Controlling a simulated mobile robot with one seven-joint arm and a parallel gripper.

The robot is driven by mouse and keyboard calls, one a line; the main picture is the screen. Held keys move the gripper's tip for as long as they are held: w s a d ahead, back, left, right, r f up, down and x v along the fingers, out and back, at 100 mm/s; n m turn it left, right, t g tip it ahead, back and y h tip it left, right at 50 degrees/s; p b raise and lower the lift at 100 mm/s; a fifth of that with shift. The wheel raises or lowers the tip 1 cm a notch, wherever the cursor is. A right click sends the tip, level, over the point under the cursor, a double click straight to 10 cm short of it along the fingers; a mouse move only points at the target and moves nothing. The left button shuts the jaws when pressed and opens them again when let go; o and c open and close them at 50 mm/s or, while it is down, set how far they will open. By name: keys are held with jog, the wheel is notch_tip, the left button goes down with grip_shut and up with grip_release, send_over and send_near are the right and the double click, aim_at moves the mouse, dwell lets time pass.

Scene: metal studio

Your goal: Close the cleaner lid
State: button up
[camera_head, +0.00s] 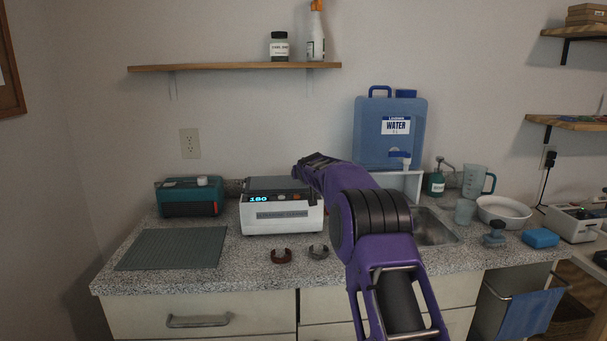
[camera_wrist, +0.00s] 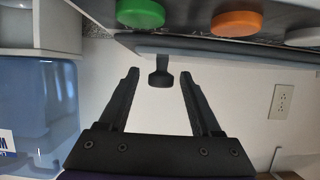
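The cleaner (camera_head: 283,217) is a white box with a lit display, standing on the counter. Its dark grey lid (camera_head: 276,184) lies low over the top in the head view; I cannot tell whether it is fully down. In the wrist view the lid (camera_wrist: 225,49) is a thin slab seen near edge-on, with a small dark knob (camera_wrist: 160,78). My gripper (camera_head: 306,168) is at the cleaner's back right. In the wrist view my gripper (camera_wrist: 158,76) is open, with the knob between its spread fingertips and a gap on both sides.
A blue water jug (camera_head: 390,133) stands on a white stand behind my arm. A teal device (camera_head: 189,197) and a grey mat (camera_head: 173,248) lie left of the cleaner. Two small rings, one brown (camera_head: 281,256) and one grey (camera_head: 318,251), lie in front. A shelf (camera_head: 235,67) hangs above.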

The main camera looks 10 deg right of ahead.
jog(key=shift+r, duration=0.2)
jog(key=shift+s+a+r, duration=0.1)
jog(key=shift+s+r, duration=0.15)
jog(key=shift+s, duration=0.25)
jog(key=b+v, duration=0.1)
jog(key=v, duration=1.5)
jog(key=shift+s, duration=0.2)
